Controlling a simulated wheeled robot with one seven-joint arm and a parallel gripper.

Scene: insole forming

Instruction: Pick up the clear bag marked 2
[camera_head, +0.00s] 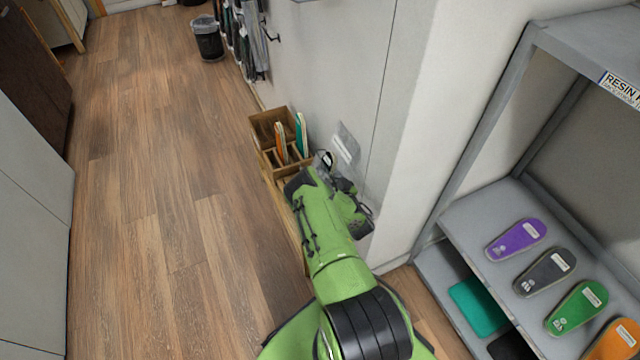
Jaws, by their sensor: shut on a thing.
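My gripper (329,160) is at the end of my green arm, against the white wall beside a wooden rack. It is shut on a clear bag (347,137), which shows as a pale, see-through patch with a light label just right of the fingers. The number on the bag is too small to read. The fingertips are small in view and partly hidden by the wrist, as is the lower part of the bag.
The wooden rack (265,122) holds an orange insole (281,143) and a green one (301,135), left of my gripper. A grey shelf (470,215) with several coloured insoles stands at right. A bin (207,42) stands far back. The wooden floor (165,200) at left is clear.

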